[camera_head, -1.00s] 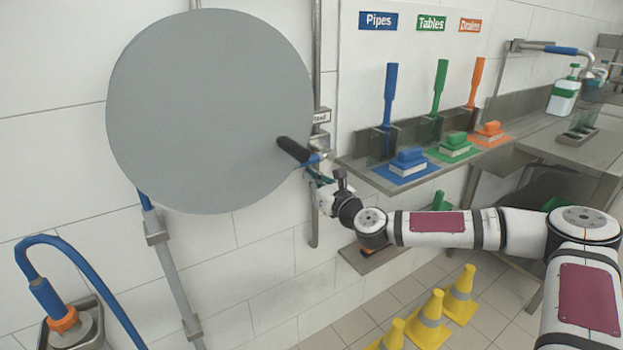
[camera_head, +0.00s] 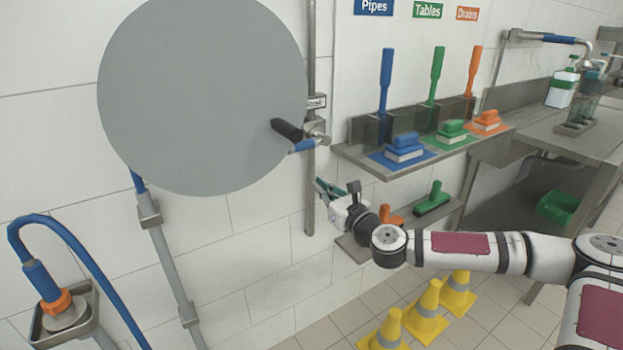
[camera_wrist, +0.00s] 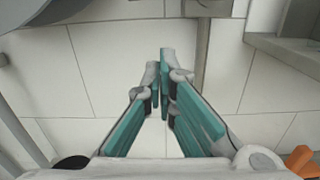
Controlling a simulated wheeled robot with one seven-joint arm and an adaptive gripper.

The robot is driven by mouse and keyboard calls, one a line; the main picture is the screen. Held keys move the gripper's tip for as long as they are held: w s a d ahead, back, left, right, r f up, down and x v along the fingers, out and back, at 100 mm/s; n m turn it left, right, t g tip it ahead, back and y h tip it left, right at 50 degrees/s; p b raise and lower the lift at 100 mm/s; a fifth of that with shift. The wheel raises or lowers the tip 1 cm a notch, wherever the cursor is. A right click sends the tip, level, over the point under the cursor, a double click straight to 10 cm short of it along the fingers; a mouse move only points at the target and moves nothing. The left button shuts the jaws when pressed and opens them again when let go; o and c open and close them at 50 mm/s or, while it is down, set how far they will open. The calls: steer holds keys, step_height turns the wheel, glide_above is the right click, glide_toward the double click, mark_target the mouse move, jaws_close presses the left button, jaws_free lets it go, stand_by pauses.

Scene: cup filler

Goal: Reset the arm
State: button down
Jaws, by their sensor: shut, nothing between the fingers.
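My gripper (camera_head: 323,188) is in the head view, beside the lower part of the metal wall rail and below the blue-sleeved valve (camera_head: 303,144). In the wrist view its teal fingers (camera_wrist: 160,65) are together at the tips, with nothing between them. The fingers point at the white tiled wall. My arm reaches in from the right, bent at the dark joint. The valve has a black handle (camera_head: 287,130), and it is apart from my gripper.
A big grey disc (camera_head: 200,95) covers the upper left wall. A shelf (camera_head: 440,148) with coloured brushes is above right of my gripper; a lower shelf (camera_head: 357,248) sits close behind it. Yellow cones (camera_head: 425,312) stand on the floor. A blue hose (camera_head: 95,265) loops at left.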

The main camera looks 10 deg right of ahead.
steer(key=s+a+f+n+g+y+p, duration=0.25)
steer(key=s+a+f+n+g, duration=0.3)
steer(key=s+a+n, duration=0.3)
steer(key=s+d+f+n+g+h, duration=0.1)
steer(key=s+f+n+g, duration=0.15)
steer(key=s+n, duration=0.25)
steer(key=s+d+f+n+g+h, duration=0.1)
steer(key=s+f+n+g+h, duration=0.1)
steer(key=s+n+g, duration=0.25)
steer(key=s+d+r+n+g+h+p, duration=0.2)
steer(key=s+d+r+n+h+p, duration=0.2)
steer(key=s+d+r+n+h, duration=0.6)
steer(key=s+d+r+n+t+y+p, duration=0.1)
steer(key=s+r+n+y+p, duration=0.1)
steer(key=s+r, duration=1.6)
steer(key=shift+s+d+r+n+t+y, duration=0.15)
steer(key=shift+s+r+n+t+y, duration=0.2)
steer(key=shift+r+n+y, duration=0.8)
